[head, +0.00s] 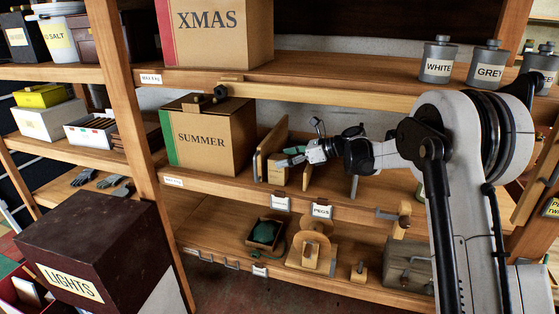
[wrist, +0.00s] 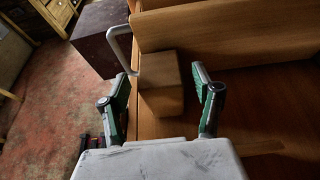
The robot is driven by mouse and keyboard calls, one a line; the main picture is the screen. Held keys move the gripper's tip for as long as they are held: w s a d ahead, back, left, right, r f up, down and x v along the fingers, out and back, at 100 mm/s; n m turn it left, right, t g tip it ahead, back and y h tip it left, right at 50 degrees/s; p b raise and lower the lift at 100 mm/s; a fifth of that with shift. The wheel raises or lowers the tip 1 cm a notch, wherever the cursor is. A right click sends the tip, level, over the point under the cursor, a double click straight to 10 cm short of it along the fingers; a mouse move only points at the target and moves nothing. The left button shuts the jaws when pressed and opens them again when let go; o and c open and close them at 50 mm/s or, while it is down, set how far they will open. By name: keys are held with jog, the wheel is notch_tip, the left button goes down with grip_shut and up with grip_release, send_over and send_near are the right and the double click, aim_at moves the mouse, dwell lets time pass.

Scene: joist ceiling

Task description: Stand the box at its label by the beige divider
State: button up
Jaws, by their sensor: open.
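A small tan box (head: 277,174) stands on the middle shelf, beside an upright wooden divider (head: 272,138). In the wrist view the box (wrist: 161,85) shows between my fingers, with a gap on the right; contact on the left is unclear. My gripper (head: 289,157), also in the wrist view (wrist: 161,74), is open, with its green-padded fingers spread over the box. A pale label holder (head: 280,203) and a PEGS label (head: 321,211) hang on the shelf edge below. Another upright board (head: 308,176) stands just right of the box. Which divider is the beige one I cannot tell.
The SUMMER box (head: 205,137) stands left of the dividers. A thin grey divider (head: 354,187) stands to the right. A pale bent bar (wrist: 119,45) rises near my left finger.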

jog(key=v, duration=0.4)
jog(key=shift+d+r, duration=0.15)
jog(key=shift+d, duration=0.25)
jog(key=shift+s, duration=0.1)
jog(key=s+d+r+n+t+h+b, duration=0.15)
jog(key=s+d+n+h, duration=0.35)
jog(key=s, duration=0.6)
jog(key=s+d+r+n+t+h, duration=0.15)
jog(key=s+d+n, duration=0.25)
jog(key=s+n, duration=0.5)
jog(key=s+d+r+n+h+b, duration=0.1)
jog(key=s+d+r+n+h, duration=0.2)
jog(key=s, duration=1.1)
jog(key=s+d+f+n+h+p, duration=0.1)
jog(key=s+d+f+h, duration=0.1)
jog(key=s+d, duration=0.2)
jog(key=s+d+f+n+t+h+p, duration=0.1)
jog(key=s+d+f+n+h, duration=0.1)
jog(key=s+d, duration=0.3)
jog(key=s, duration=0.4)
jog(key=shift+s, duration=0.15)
